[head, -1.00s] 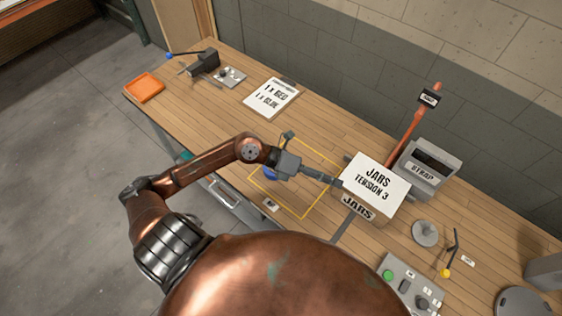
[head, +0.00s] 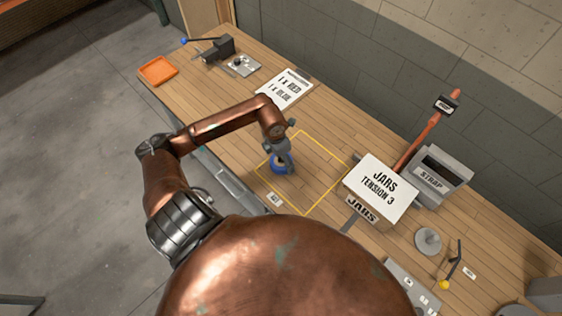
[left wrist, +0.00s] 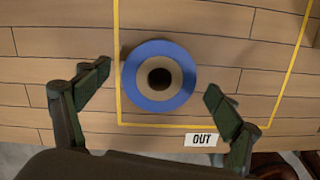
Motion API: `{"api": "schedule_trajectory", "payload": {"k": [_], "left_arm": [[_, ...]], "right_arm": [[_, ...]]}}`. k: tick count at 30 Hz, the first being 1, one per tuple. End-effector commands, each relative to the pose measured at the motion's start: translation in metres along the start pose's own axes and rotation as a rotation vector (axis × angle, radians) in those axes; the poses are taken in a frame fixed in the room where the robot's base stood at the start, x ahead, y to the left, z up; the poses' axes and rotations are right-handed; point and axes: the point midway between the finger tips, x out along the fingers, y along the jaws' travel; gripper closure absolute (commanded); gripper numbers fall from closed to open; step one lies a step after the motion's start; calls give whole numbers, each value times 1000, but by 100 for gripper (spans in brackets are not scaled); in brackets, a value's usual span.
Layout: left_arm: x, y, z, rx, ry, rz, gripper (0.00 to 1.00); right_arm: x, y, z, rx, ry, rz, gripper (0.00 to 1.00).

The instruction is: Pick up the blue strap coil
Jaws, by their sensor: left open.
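The blue strap coil (left wrist: 158,105) lies flat on the table inside the yellow outlined square, close to its lower left corner in the left wrist view. It is a blue ring with a tan inner ring and a dark centre hole. In the head view the coil (head: 278,169) shows partly under my left gripper (head: 282,164), which hides some of it. In the left wrist view my left gripper (left wrist: 150,95) is open and points down, with one finger on each side of the coil and a gap to each. My right gripper is not in view.
A box marked JARS (head: 376,186) and a grey STRAP box (head: 440,174) stand to the right. A white sign (head: 286,90) and an orange tray (head: 158,70) lie farther back. The outlined area beside the coil is clear.

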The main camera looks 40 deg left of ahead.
Motion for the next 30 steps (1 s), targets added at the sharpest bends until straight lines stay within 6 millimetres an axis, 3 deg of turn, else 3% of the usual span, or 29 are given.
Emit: {"api": "schedule_trajectory", "payload": {"k": [6,13,30], "left_arm": [[19,1,-1,-4,0,0,15],[20,1,-1,-4,-1,1,16],[20,1,-1,-4,-1,1,55]], "right_arm": [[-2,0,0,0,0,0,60],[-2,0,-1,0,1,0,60],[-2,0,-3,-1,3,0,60]]}}
